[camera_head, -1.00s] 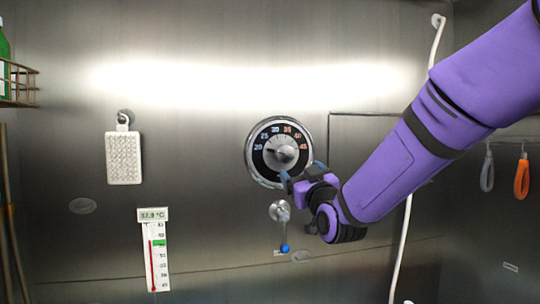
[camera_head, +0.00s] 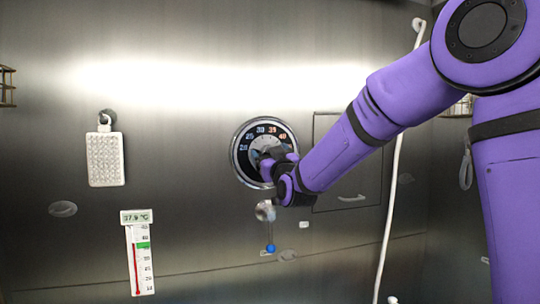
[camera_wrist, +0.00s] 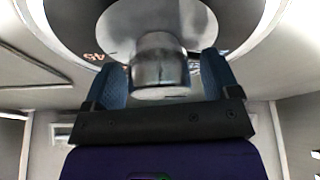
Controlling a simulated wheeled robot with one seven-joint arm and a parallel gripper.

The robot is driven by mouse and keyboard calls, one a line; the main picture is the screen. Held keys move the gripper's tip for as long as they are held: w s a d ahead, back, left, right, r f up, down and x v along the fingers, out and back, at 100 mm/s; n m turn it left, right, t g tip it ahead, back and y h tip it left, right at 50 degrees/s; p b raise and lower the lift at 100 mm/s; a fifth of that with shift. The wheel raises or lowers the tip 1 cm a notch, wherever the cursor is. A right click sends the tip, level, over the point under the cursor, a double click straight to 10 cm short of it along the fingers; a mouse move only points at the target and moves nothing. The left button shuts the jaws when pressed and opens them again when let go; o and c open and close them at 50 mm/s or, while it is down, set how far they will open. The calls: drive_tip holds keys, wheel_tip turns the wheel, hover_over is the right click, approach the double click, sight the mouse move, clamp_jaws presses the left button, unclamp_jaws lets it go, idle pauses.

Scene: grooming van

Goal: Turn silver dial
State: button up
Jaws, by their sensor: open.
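The silver dial is a round gauge on the metal wall with a black number ring (camera_head: 248,135) marked from 20 up to 40 or more. In the wrist view its silver knob (camera_wrist: 158,62) stands out from a round plate. My gripper (camera_head: 268,160) is at the dial's lower right and covers part of it in the head view. In the wrist view my gripper (camera_wrist: 160,82) is open, with one blue fingertip on each side of the knob. A gap shows between each finger and the knob. The dial's pointer is hidden by my gripper.
A small lever with a blue tip (camera_head: 271,248) hangs just below the dial. A thermometer (camera_head: 140,255) reading about 37.9 °C and a white bumpy pad (camera_head: 105,158) are at the left. A white hose (camera_head: 392,200) runs down the wall at the right.

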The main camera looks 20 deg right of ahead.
drive_tip(key=c, duration=0.9)
drive_tip(key=shift+m+h, duration=0.4)
drive_tip(key=shift+m, duration=0.2)
drive_tip(key=m+h, duration=0.3)
drive_tip(key=m, duration=0.2)
drive_tip(key=shift+m, duration=0.4)
drive_tip(key=m+h, duration=0.1)
drive_tip(key=m, duration=0.2)
drive_tip(key=m+g+h, duration=0.1)
drive_tip(key=m+h, duration=0.1)
drive_tip(key=m, duration=0.1)
drive_tip(key=m+g+h, duration=0.1)
drive_tip(key=m+g, duration=0.1)
drive_tip(key=m, duration=0.3)
drive_tip(key=shift+d+m, duration=0.1)
drive_tip(key=shift+m, duration=0.3)
drive_tip(key=shift+f+m+g+h, duration=0.15)
drive_tip(key=shift+m+g, duration=0.35)
drive_tip(key=shift+m, duration=0.6)
drive_tip(key=shift+r+m+g+h, duration=0.1)
drive_tip(key=shift+m+g+h, duration=0.3)
drive_tip(key=shift+m, duration=0.7)
